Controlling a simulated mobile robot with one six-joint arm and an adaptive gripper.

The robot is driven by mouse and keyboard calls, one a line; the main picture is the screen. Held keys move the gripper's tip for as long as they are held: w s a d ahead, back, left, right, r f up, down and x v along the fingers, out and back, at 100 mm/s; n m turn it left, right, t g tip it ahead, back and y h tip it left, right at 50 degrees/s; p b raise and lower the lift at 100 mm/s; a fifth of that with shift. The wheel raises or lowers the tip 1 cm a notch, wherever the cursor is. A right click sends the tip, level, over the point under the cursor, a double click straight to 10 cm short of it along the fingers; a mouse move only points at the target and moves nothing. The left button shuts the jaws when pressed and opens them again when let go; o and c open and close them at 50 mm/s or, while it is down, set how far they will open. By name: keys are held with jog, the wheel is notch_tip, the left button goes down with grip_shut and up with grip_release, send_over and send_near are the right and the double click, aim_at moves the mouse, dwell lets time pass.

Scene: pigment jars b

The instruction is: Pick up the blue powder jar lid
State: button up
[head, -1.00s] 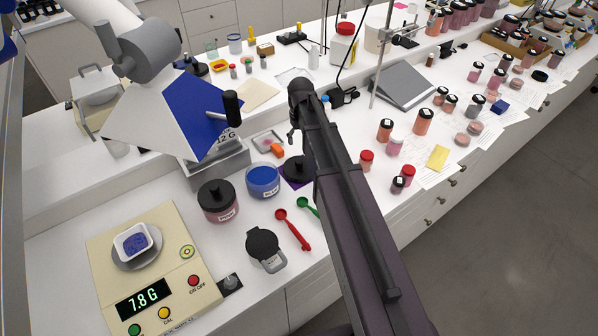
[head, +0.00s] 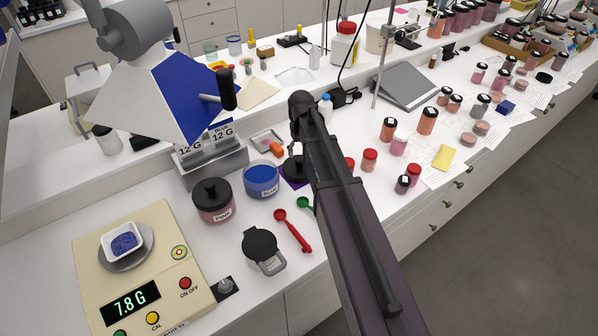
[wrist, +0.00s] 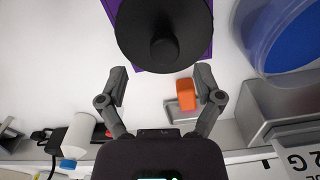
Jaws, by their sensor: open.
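The blue powder jar lid (head: 291,168) is a black disc with a round knob, lying on a purple square (head: 293,184) beside the open blue powder jar (head: 262,182). My arm partly hides the lid in the head view. In the wrist view the lid (wrist: 163,42) is at the top centre, knob towards the camera, and its top edge is cut off. My gripper (wrist: 161,80) is open and empty, its two fingertips just below the lid's near edge in the picture. The jar of blue powder (wrist: 290,42) shows at the upper right there. The head view does not show my fingers.
A closed pink jar (head: 212,201) stands left of the blue jar. Red and green spoons (head: 293,231) lie in front. A scale (head: 180,286) is front left.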

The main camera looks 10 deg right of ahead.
aim_at(299, 159)
jog(key=shift+f, duration=0.1)
dwell(0.3)
jog(key=shift+a+f+b, duration=0.15)
jog(key=shift+f+b, duration=1.15)
jog(key=shift+a+f+b, duration=0.1)
jog(key=shift+f+b, duration=1.15)
jog(key=shift+b, duration=0.05)
grip_shut()
